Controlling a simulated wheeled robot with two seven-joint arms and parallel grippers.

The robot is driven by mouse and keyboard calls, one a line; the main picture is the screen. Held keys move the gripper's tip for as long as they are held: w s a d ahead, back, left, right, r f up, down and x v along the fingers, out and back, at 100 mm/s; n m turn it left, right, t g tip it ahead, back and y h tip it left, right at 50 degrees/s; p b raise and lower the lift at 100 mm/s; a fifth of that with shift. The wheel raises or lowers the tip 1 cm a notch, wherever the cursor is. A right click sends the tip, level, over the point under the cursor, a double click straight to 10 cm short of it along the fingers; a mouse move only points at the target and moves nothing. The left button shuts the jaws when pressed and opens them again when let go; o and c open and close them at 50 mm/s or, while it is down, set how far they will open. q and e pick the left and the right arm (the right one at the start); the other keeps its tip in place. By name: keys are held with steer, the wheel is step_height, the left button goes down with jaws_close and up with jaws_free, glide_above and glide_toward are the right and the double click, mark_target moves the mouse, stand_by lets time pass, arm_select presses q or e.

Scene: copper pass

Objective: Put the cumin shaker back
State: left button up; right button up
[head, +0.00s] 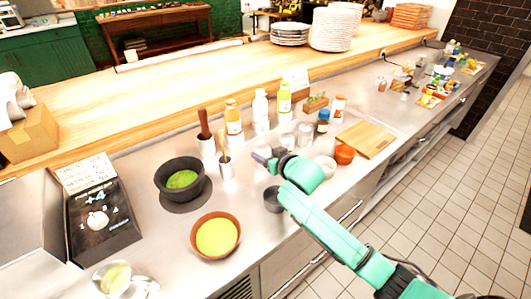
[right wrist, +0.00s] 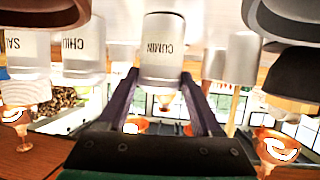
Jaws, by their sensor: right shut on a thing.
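The cumin shaker (right wrist: 163,50) is a clear-white cylinder with CUMIN lettered on its side, in the right wrist view. My right gripper (right wrist: 160,78) is shut on it, with a purple finger on each side. In the head view my right gripper (head: 268,158) is over the steel counter, beside the small shakers (head: 286,141). I cannot make out the cumin shaker clearly there, nor whether it touches the counter. In the wrist view similar shakers lettered SA (right wrist: 25,45) and CHI (right wrist: 82,50) stand to its left. My left gripper is not in view.
A metal cup (head: 226,170) with a tool, a black mortar (head: 180,180) and a bowl of green food (head: 216,236) are left of my gripper. A dark cup (head: 273,200) is close below it. Bottles (head: 260,108) stand behind. An orange bowl (head: 344,153) and cutting board (head: 366,139) are right.

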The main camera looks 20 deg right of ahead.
steer(key=o, duration=1.4)
steer(key=shift+o, duration=0.2)
steer(key=b+v, duration=0.1)
steer(key=v, duration=1.1)
